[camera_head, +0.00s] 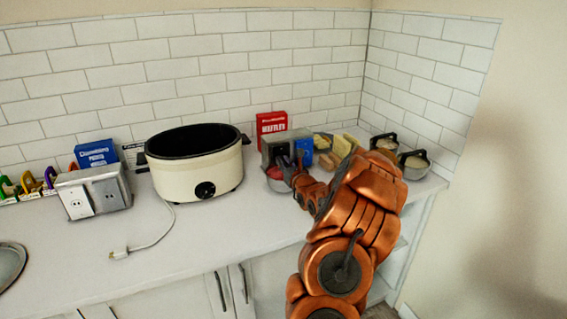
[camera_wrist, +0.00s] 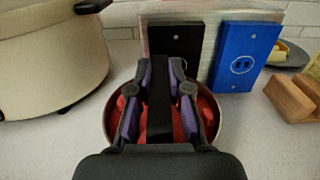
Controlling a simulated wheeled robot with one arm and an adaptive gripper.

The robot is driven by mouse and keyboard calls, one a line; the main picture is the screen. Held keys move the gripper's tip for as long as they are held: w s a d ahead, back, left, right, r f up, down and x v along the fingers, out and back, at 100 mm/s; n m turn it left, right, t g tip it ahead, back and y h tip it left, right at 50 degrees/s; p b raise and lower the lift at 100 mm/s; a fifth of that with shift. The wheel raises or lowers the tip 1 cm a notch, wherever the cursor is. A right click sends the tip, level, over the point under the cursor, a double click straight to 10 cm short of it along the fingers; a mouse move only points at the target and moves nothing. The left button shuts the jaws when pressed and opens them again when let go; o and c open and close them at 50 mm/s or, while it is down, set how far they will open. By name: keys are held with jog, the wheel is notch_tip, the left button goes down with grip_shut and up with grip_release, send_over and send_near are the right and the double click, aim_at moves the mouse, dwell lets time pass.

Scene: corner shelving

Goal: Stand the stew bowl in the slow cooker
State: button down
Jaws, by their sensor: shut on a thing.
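The slow cooker (camera_head: 222,172) is a cream oval pot with a dark, open inside and a black knob, standing on the counter; its side also fills the left of the wrist view (camera_wrist: 50,65). The stew bowl (camera_head: 278,185) is a small round bowl with red contents, just right of the cooker. In the wrist view the bowl (camera_wrist: 218,126) lies under my gripper (camera_wrist: 160,88), whose fingers are shut on its black upright handle. My gripper (camera_head: 290,176) partly hides the bowl in the head view. I cannot tell whether the bowl touches the counter.
A grey outlet box with a blue plate (camera_wrist: 246,55) stands close behind the bowl. A red waffle box (camera_head: 271,124) is behind it. Two dark-handled bowls (camera_head: 414,164) stand at right. Another outlet box (camera_head: 92,192) and a cord (camera_head: 150,243) are left; the front counter is mostly clear.

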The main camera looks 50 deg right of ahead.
jog(key=shift+f, duration=0.1)
jog(key=c, duration=1.1)
grip_release()
jog(key=shift+s, duration=0.1)
jog(key=b+v, duration=0.3)
jog(key=v, duration=0.7)
jog(key=shift+s, duration=0.25)
jog(key=shift+s+a+b, duration=0.3)
jog(key=shift+s+a, duration=0.15)
jog(key=shift+s, duration=0.1)
